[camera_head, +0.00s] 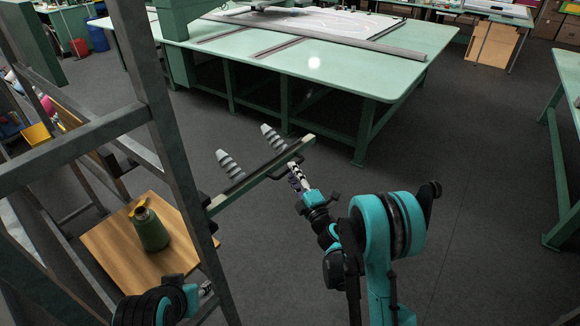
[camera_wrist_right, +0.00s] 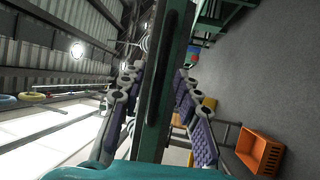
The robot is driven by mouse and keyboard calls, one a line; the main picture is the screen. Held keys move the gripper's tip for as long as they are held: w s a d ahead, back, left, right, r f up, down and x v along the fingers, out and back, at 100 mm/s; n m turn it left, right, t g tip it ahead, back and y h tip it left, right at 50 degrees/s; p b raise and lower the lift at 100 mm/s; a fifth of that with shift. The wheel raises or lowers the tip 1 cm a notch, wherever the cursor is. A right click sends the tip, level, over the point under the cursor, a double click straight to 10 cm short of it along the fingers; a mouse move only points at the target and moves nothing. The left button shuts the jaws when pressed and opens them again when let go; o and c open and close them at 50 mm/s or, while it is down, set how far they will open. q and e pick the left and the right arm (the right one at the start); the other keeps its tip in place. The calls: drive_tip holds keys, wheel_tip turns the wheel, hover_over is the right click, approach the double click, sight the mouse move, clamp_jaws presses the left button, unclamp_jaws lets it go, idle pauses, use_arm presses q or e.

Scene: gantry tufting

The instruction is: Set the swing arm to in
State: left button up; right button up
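The swing arm (camera_head: 252,178) is a long green bar with two grey ribbed cone holders (camera_head: 229,164) near it. It reaches from the dark metal frame out to the right over the floor. My right gripper (camera_head: 296,174) is at the bar's outer end. In the right wrist view the bar (camera_wrist_right: 165,85) runs between the two purple-padded fingers (camera_wrist_right: 158,85). A gap shows on the left finger's side, so the gripper looks open around the bar. My left gripper (camera_head: 206,288) is low by the frame, mostly hidden, its opening unclear.
A dark metal frame (camera_head: 160,110) stands at left. A large green table (camera_head: 390,70) is at the back. Open grey floor lies right of the swing arm. An orange crate (camera_wrist_right: 258,150) shows in the wrist view.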

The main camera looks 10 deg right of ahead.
drive_tip(key=shift+x, duration=1.25)
clamp_jaws()
